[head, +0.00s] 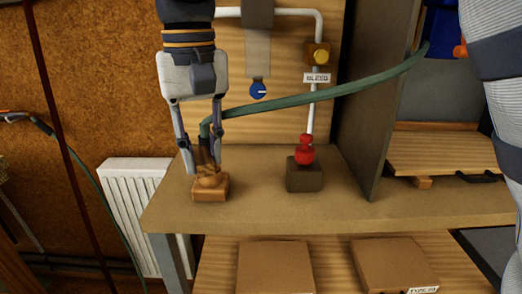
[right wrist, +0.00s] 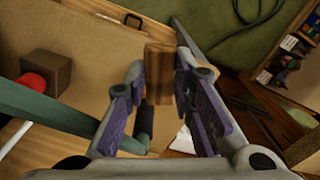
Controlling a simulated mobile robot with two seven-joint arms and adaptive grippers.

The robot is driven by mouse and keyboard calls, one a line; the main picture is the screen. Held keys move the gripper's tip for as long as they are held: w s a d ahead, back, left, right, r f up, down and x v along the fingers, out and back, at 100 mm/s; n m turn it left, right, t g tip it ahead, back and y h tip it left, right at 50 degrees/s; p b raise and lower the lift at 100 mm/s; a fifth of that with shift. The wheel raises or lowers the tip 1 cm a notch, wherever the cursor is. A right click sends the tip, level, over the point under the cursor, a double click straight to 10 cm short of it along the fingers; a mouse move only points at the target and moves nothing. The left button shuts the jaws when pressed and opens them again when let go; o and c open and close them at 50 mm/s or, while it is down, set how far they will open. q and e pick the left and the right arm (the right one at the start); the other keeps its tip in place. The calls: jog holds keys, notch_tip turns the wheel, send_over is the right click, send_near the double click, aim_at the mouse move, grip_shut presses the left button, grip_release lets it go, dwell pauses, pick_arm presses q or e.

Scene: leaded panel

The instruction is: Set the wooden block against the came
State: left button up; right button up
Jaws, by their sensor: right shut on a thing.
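I cannot make out a came. My left gripper is not in view.
A dark block (head: 304,174) with a red knob (head: 305,150) under a white pipe stands right of my gripper. A grey upright panel (head: 374,110) divides the bench. Boxes (head: 275,266) lie on the lower shelf. A radiator (head: 132,205) stands at left.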

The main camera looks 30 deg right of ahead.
jog(key=w+d+f, duration=0.5)
jog(key=d, duration=0.4)
jog(key=b, duration=0.1)
send_over(254, 191)
notch_tip(254, 191, down, 5)
jog(key=shift+r, duration=0.1)
notch_tip(254, 191, down, 3)
jog(key=shift+w+d, duration=0.1)
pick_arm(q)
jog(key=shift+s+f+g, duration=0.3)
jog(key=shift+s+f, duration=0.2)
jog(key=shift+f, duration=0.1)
pick_arm(e)
jog(key=o, duration=0.9)
